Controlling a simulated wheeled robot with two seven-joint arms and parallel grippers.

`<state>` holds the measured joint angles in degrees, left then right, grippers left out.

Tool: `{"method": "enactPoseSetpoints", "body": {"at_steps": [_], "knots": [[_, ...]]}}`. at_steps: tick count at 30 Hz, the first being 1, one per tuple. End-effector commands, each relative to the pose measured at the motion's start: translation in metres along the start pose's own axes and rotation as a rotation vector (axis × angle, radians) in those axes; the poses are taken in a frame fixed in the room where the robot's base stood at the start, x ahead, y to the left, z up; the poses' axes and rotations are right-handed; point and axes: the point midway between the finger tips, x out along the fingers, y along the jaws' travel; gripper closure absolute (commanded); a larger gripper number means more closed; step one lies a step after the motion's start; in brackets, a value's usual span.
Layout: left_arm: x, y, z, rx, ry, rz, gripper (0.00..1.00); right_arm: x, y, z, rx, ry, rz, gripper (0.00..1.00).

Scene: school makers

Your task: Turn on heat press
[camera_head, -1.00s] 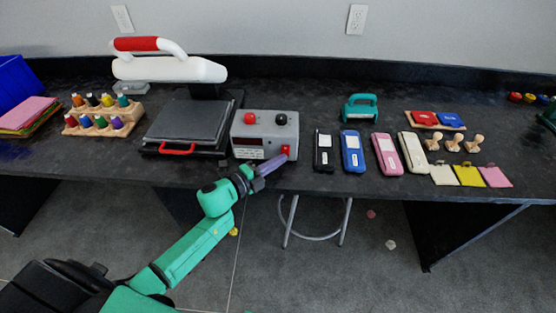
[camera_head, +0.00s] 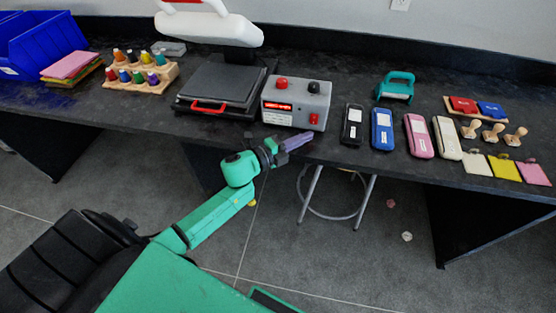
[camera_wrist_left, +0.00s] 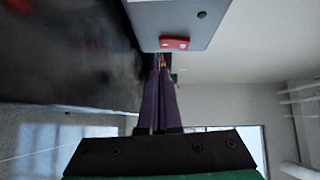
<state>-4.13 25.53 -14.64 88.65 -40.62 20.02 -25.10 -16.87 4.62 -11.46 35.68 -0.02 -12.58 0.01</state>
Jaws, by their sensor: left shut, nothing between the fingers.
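The heat press (camera_head: 222,84) stands on the black table, its white upper part raised on the arm over a dark lower plate with a red front handle. Its grey control box (camera_head: 297,103) sits to its right, with a red button and a black knob on top. The box's display (camera_head: 291,106) glows red. A red switch (camera_head: 313,118) is on its front; it also shows in the left wrist view (camera_wrist_left: 174,43). My left gripper (camera_head: 308,139) is shut and empty, just in front of and below the switch, apart from it.
A rack of coloured bottles (camera_head: 139,76) and blue bins (camera_head: 42,42) stand to the left. Several phone-like cases, including a blue one (camera_head: 382,128), lie to the right of the box. A teal press (camera_head: 396,86) is behind them. A stool (camera_head: 335,195) stands under the table.

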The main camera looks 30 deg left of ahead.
Motion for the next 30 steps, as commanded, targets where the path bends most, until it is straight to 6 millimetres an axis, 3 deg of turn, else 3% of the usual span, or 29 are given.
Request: {"method": "enactPoseSetpoints", "body": {"at_steps": [7, 15, 30], "knots": [[-0.045, 0.009, 0.000, 0.000, 0.000, 0.003, 1.00, 0.008, 0.000, 0.020, -0.001, -0.031, 0.001, 0.50], [-0.093, 0.014, 0.001, -0.001, 0.001, 0.000, 1.00, 0.015, 0.000, -0.005, 0.001, 0.011, 0.000, 0.50], [-0.099, 0.013, 0.001, 0.001, 0.001, -0.001, 1.00, 0.015, -0.004, 0.008, 0.001, -0.011, -0.005, 0.50]]}}
